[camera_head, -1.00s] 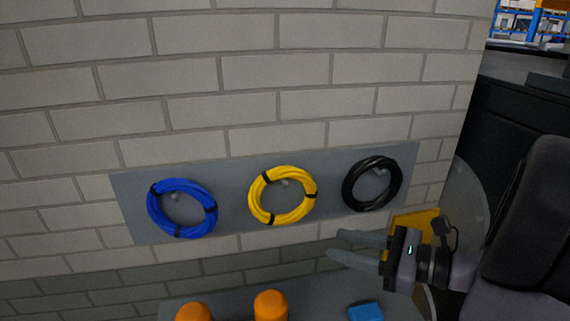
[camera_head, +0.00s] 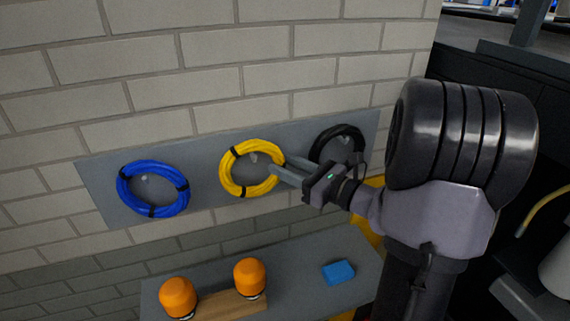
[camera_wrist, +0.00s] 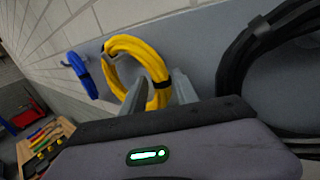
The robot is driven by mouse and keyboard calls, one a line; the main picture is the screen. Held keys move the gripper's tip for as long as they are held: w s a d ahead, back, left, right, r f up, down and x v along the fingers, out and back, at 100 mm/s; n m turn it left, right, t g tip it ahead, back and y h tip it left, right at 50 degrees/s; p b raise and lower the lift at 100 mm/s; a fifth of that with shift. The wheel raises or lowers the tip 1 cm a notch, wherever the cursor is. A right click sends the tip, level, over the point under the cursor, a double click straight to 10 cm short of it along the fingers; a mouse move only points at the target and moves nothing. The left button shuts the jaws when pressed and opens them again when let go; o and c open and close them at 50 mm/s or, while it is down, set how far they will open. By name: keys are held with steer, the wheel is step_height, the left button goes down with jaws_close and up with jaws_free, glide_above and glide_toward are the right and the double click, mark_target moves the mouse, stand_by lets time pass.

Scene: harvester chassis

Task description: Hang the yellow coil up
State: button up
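The yellow coil (camera_head: 229,176), with black ties, is against the grey panel (camera_head: 205,150) on the brick wall. A small peg (camera_head: 254,158) shows inside its ring, just under the upper rim, so it appears to hang there. My gripper (camera_head: 279,165) is at the coil's right side. In the wrist view, my gripper's (camera_wrist: 158,82) fingers stand apart, with the right part of the yellow coil (camera_wrist: 128,46) between them. Whether the fingers touch the coil I cannot tell.
A blue coil (camera_head: 123,188) hangs left on the panel. A black coil (camera_head: 338,130) hangs right, partly hidden behind my gripper. Below, a grey bench (camera_head: 300,262) carries two orange-topped items (camera_head: 178,296) (camera_head: 250,277), a wooden board (camera_head: 228,305) and a blue block (camera_head: 338,272).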

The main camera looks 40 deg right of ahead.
steer(key=shift+w+a, duration=0.1)
steer(key=shift+w, duration=0.2)
steer(key=shift+c, duration=0.3)
jaws_close()
stand_by(1.0)
